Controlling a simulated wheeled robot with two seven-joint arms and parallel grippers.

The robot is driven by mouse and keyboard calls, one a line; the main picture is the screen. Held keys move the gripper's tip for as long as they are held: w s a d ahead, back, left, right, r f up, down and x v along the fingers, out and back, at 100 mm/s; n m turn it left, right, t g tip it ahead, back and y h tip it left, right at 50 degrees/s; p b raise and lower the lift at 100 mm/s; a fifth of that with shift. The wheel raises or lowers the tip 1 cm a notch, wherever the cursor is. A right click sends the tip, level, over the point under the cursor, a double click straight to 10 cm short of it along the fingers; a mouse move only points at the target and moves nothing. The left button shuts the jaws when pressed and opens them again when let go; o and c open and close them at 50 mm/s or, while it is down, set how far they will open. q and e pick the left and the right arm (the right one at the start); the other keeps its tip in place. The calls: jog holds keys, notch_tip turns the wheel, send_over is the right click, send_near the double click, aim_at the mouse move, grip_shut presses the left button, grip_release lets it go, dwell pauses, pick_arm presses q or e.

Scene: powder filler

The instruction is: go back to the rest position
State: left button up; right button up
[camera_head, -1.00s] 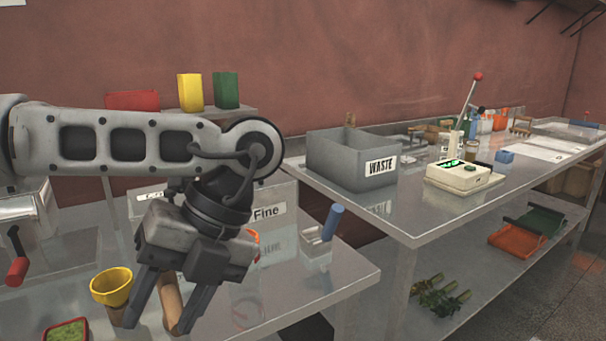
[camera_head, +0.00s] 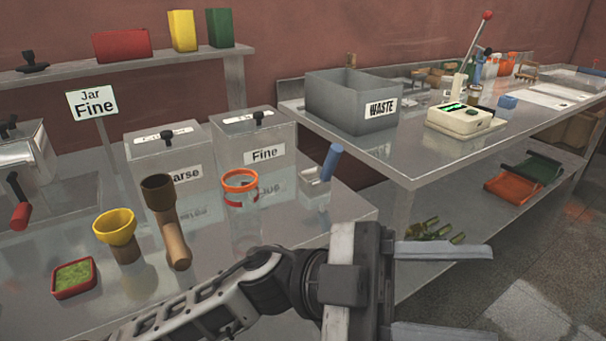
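My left gripper (camera_head: 478,290) is at the lower right of the picture, in front of the near table's right edge. Its two fingers point right and stand well apart, with nothing between them. My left arm comes in from the bottom left, low in front of the near table (camera_head: 215,278). My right gripper is not in view. A brown cup with a wooden handle (camera_head: 172,225) rests on the near table, clear of the gripper. A brown cup with a yellow funnel rim (camera_head: 116,229) stands to its left.
Two grey boxes, coarse (camera_head: 150,160) and Fine (camera_head: 237,150), stand behind an orange-rimmed clear jar (camera_head: 241,215). A blue-handled scoop (camera_head: 330,165) is at their right. A red tray of green powder (camera_head: 74,278) sits front left.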

pick_arm(q)
jog(key=w+a+f+n+t, duration=0.3)
jog(key=w+n+t, duration=0.3)
jog(key=n+t, duration=0.55)
jog(key=w+a+f+n+t, duration=0.4)
jog(key=w+n+t, duration=0.4)
jog(key=t, duration=0.6)
jog(key=a+f+n+t+y, duration=0.3)
jog(key=a+f+n+y, duration=0.35)
jog(key=f+y, duration=0.3)
jog(key=s+a+f+n+g+y, duration=0.2)
jog(key=s+a+f+g+y, duration=0.1)
jog(key=f, duration=0.8)
jog(key=s+a+f+n+g+y, duration=0.1)
jog(key=s+a+f+g+y, duration=0.3)
jog(key=s+a+f, duration=0.4)
notch_tip(320, 180, down, 3)
jog(key=shift+a+f+n+y, duration=0.15)
jog(key=shift+a+n+y, duration=0.25)
jog(key=shift+a, duration=0.35)
